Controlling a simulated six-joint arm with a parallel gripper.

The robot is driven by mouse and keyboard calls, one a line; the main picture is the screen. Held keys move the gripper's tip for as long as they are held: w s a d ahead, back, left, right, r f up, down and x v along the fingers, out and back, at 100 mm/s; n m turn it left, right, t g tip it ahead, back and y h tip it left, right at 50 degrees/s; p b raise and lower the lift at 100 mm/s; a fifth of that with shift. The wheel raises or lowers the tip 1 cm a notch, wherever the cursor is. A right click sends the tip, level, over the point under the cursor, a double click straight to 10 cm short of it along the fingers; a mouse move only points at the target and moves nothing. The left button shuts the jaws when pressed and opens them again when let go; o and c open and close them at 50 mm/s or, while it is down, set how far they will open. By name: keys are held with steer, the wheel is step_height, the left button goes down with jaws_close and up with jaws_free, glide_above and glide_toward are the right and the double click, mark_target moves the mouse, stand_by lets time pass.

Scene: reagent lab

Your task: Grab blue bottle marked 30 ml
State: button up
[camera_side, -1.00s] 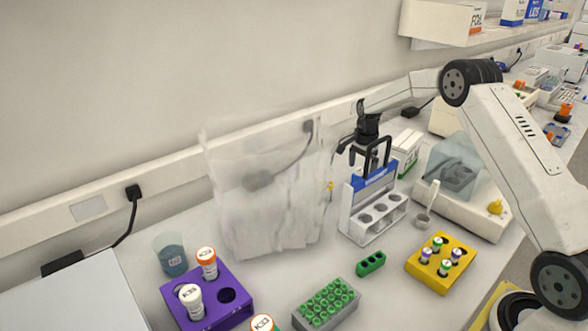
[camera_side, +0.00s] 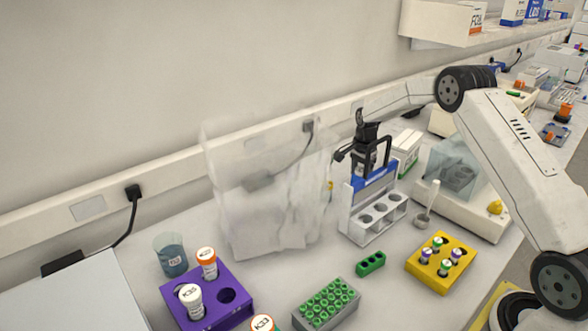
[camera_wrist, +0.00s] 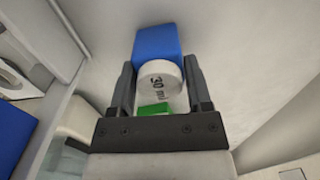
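The bottle marked 30 ml shows in the wrist view as a white round cap (camera_wrist: 160,80) with "30 ml" on it and a blue body (camera_wrist: 157,45) beyond. My gripper (camera_wrist: 160,76) has its two fingers spread, one on each side of the cap, with the cap close to both. I cannot tell whether they touch it. In the side view my gripper (camera_side: 372,152) is just above and behind the blue top of a white tube rack (camera_side: 370,237). I cannot pick out the bottle in the side view.
A crumpled clear bag (camera_side: 265,195) stands left of my gripper. A white box with green (camera_side: 406,150) is close behind it, and a balance-like device (camera_side: 480,215) stands to the right. Yellow (camera_side: 455,280), purple (camera_side: 240,318) and grey (camera_side: 340,318) tube racks occupy the front.

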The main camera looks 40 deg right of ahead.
mark_target(362, 169)
steer(key=c, duration=0.3)
steer(key=shift+r, duration=0.15)
steer(key=shift+c, duration=0.2)
step_height(362, 169, up, 10)
steer(key=shift+f, duration=0.15)
stand_by(0.6)
